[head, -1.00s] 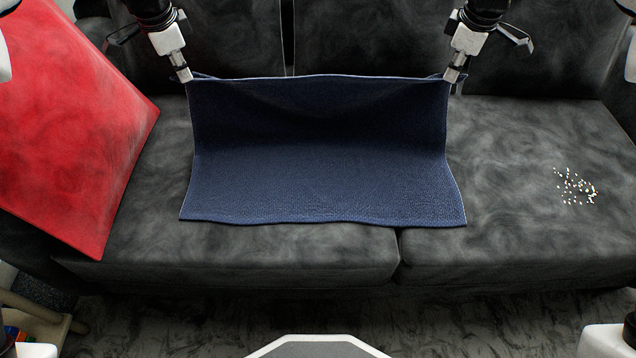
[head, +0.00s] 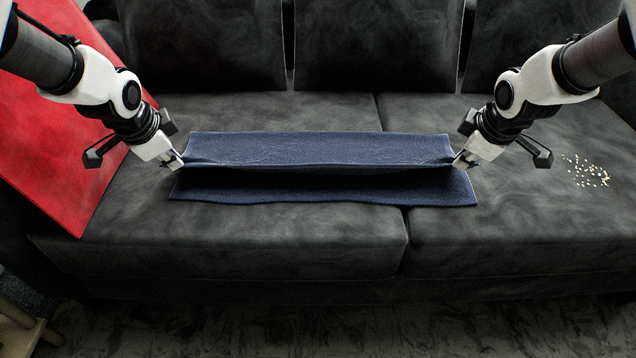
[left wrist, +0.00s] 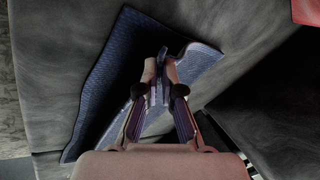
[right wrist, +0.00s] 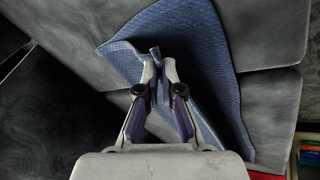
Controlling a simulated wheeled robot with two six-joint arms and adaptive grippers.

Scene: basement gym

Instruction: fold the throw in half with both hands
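The dark blue throw (head: 320,148) lies on the grey sofa seat, with its back layer carried forward over the front layer. The raised edge runs between my grippers, and a strip of the lower layer shows in front of it. My left gripper (head: 178,162) is shut on the throw's left corner. My right gripper (head: 458,162) is shut on its right corner. Both corners are held a little above the lower layer. The throw also shows between the fingers in the left wrist view (left wrist: 100,85) and in the right wrist view (right wrist: 255,30).
The grey sofa (head: 240,245) has back cushions behind the throw. A red panel-like thing (head: 50,150) leans at the left. Small pale crumbs (head: 585,172) lie on the seat at the right. The seat on both sides of the throw is mostly clear.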

